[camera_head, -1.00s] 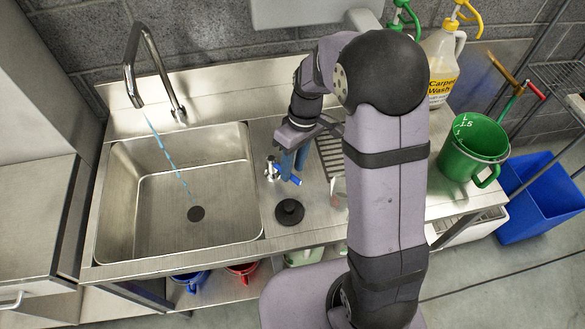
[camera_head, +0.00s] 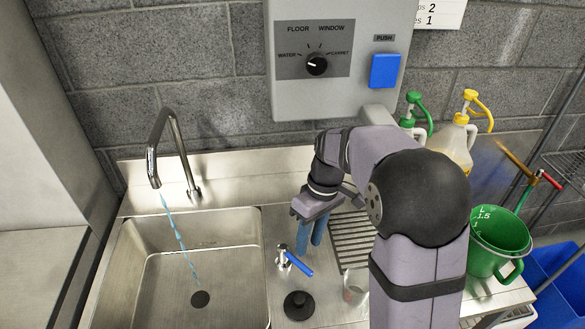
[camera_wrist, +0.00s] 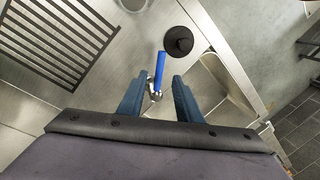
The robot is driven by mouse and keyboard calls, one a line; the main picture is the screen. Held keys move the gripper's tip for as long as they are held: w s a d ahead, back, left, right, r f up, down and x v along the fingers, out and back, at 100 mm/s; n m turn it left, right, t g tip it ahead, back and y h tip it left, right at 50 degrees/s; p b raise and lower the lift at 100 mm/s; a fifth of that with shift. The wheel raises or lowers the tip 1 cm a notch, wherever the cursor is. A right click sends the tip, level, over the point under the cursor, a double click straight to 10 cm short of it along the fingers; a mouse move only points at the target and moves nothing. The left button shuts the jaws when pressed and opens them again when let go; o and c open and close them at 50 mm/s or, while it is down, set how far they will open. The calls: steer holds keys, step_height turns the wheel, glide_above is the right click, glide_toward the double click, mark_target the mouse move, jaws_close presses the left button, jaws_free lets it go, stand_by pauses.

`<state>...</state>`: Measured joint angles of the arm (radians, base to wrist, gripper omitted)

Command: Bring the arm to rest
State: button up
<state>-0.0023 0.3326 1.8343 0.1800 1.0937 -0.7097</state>
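My gripper (camera_head: 311,236) hangs over the steel counter (camera_head: 330,300) between the sink and the drain grate. Its two blue fingers are apart and nothing is between them. In the wrist view my gripper (camera_wrist: 158,98) is open, with the blue-handled tap lever (camera_wrist: 160,70) showing beyond and between the fingertips. In the head view the blue lever (camera_head: 298,263) is just below and left of the fingers. They look apart from it in the wrist view.
Water runs from the faucet (camera_head: 166,140) into the sink (camera_head: 240,270). A black stopper (camera_head: 298,305) lies on the counter. A green bucket (camera_head: 497,245), pump bottles (camera_head: 452,140) and a dispenser (camera_head: 345,85) with a blue button stand right and behind. A grate (camera_head: 353,238) lies beside my gripper.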

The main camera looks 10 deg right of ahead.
steer(key=s+d+f+m+h, duration=0.1)
steer(key=s+d+f+m, duration=0.1)
steer(key=s, duration=0.5)
steer(key=s+d+f+m+t, duration=0.1)
steer(key=s+d+m, duration=0.1)
steer(key=s+m, duration=0.3)
steer(key=s, duration=0.3)
steer(key=shift+s+f+h, duration=0.15)
steer(key=shift+f+h, duration=0.25)
steer(key=o, duration=0.5)
steer(key=shift+d, duration=0.1)
steer(key=o, duration=1)
steer(key=shift+d+r+p, duration=0.1)
steer(key=shift+r+p, duration=0.4)
steer(key=shift+p, duration=0.05)
steer(key=shift+c, duration=0.2)
steer(key=shift+o, duration=1.4)
steer(key=d+r+m+p, duration=0.1)
steer(key=d+r+p, duration=0.2)
steer(key=r+p, duration=0.6)
steer(key=shift+w+m+p, duration=0.4)
steer(key=w+d+r+n+p, duration=0.1)
steer(key=w+d+r+p, duration=0.2)
steer(key=w+r, duration=0.3)
steer(key=shift+d+r+n, duration=0.2)
steer(key=shift+r+n, duration=0.2)
steer(key=shift+r, duration=0.25)
steer(key=shift+w+f, duration=0.1)
step_height(320, 180, down, 10)
steer(key=b, duration=0.9)
